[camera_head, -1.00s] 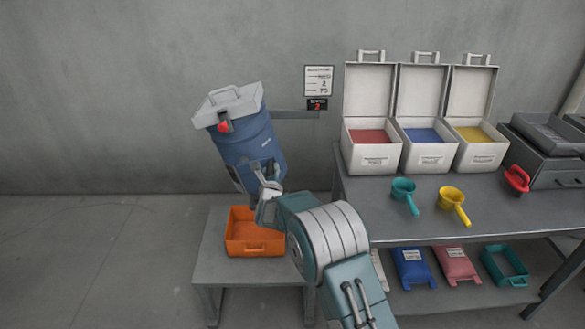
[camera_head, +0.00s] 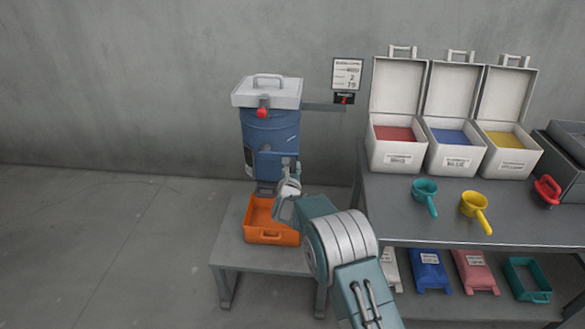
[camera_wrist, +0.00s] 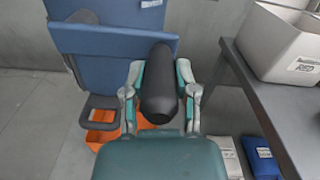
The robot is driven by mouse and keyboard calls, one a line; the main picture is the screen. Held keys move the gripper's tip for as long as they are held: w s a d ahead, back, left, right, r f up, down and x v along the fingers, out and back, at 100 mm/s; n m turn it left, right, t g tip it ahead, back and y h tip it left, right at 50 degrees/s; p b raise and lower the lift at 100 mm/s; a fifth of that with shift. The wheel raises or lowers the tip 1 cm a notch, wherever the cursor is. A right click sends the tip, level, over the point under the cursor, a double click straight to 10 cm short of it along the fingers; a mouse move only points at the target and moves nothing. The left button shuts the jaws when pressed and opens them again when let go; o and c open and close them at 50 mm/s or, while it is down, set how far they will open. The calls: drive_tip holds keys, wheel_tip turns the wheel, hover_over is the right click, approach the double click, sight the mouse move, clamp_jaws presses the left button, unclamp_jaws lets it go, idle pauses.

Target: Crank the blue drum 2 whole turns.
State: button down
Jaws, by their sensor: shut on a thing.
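The blue drum (camera_head: 272,135) stands upright with its grey-white lid (camera_head: 266,92) on top and a red knob (camera_head: 262,111) at the lid's front edge. It hangs above an orange tray (camera_head: 262,235). My gripper (camera_head: 290,190) is at the drum's lower right. In the wrist view my gripper (camera_wrist: 160,85) is shut on a black crank handle (camera_wrist: 160,90), one finger on each side. The drum's side (camera_wrist: 110,45) fills the upper left there. A sign (camera_head: 347,74) and a small counter with red digits (camera_head: 344,98) are on the wall behind; the counter's reading is unclear.
A grey table (camera_head: 450,222) at the right holds several open white boxes with coloured powder, a teal scoop (camera_head: 425,192) and a yellow scoop (camera_head: 474,207). Coloured bags lie on its lower shelf. A low grey bench (camera_head: 235,255) bears the orange tray. The left floor is clear.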

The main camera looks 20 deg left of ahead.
drive_tip(key=shift+f, duration=0.2)
drive_tip(key=c, duration=0.6)
unclamp_jaws()
drive_tip(key=shift+a, duration=0.1)
drive_tip(key=shift+o, duration=1)
drive_tip(key=shift+a, duration=0.1)
drive_tip(key=shift+r, duration=0.1)
drive_tip(key=v, duration=1.2)
